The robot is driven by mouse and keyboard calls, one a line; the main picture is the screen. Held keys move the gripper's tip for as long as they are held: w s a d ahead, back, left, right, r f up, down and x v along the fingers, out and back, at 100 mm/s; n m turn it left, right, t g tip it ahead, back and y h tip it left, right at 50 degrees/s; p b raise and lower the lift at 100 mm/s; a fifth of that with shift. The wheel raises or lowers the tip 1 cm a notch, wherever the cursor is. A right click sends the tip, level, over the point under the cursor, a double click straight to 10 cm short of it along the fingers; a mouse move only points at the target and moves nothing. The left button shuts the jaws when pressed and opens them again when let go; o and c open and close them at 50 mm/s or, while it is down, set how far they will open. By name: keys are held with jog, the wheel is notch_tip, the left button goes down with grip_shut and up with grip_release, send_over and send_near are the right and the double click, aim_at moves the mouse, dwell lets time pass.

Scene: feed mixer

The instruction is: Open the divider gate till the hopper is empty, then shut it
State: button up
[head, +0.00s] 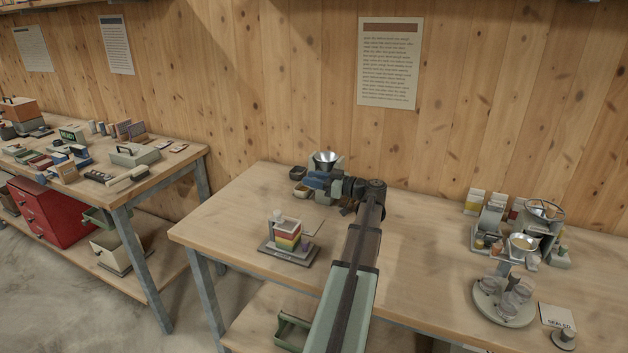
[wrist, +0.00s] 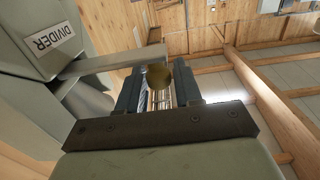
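In the head view the divider (head: 336,163) with its steel hopper funnel (head: 325,157) stands at the back of the middle table. What is inside the hopper is too small to tell. My gripper (head: 320,182) is low in front of it, partly hidden by my arm. In the wrist view the grey divider body (wrist: 85,38), labelled DIVIDER, fills the left, with a grey bar reaching right. A round brass knob (wrist: 158,77) shows between the two fingers of my gripper (wrist: 158,85). It nearly fills the gap; whether the fingers touch it is unclear.
Small trays (head: 298,173) stand left of the divider. Other apparatus (head: 522,243) and a round stand (head: 503,300) are at the right. The table between is mostly clear.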

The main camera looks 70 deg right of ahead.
grip_shut()
jog(key=d, duration=0.3)
jog(key=shift+d, duration=0.3)
jog(key=shift+o, duration=1.4)
grip_release()
jog(key=shift+s, duration=0.1)
